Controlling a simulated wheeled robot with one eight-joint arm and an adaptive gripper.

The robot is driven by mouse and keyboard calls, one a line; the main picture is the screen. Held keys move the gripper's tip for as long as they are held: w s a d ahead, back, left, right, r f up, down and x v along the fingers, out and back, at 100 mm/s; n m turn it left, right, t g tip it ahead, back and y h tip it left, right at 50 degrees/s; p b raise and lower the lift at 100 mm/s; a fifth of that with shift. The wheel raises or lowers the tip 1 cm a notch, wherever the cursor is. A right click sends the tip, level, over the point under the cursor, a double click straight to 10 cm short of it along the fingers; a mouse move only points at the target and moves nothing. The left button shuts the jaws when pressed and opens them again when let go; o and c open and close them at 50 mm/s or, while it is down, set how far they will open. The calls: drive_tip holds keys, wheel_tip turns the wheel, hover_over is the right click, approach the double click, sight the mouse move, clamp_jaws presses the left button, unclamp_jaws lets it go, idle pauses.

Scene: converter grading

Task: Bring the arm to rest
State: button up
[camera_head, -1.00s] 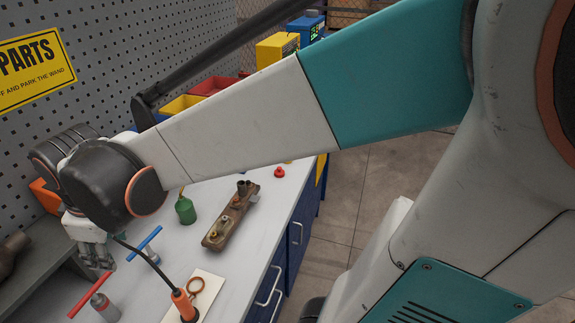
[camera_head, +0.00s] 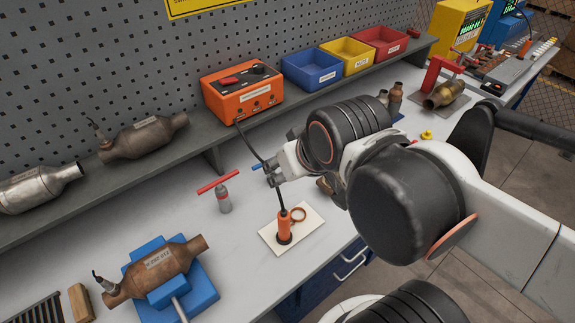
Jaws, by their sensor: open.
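My arm reaches in from the right, with its wrist and elbow joints above the bench. My gripper (camera_head: 271,176) is open above the workbench (camera_head: 340,232), with no object seen between its fingers. An orange wand (camera_head: 284,226) stands upright on a white card (camera_head: 303,238) below it. A black cable runs from the orange box (camera_head: 243,92) down past the gripper to the wand. Whether the cable touches the fingers I cannot tell.
A red-handled tool (camera_head: 224,200) stands left of the gripper; a blue handle (camera_head: 257,167) shows behind it. A converter (camera_head: 155,272) sits in a blue cradle (camera_head: 200,292). Blue (camera_head: 312,68), yellow (camera_head: 346,54) and red (camera_head: 380,42) bins line the shelf.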

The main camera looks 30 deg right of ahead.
wheel_tip(320, 180, down, 9)
drive_tip(key=b, duration=0.9)
drive_tip(key=shift+f, duration=0.1)
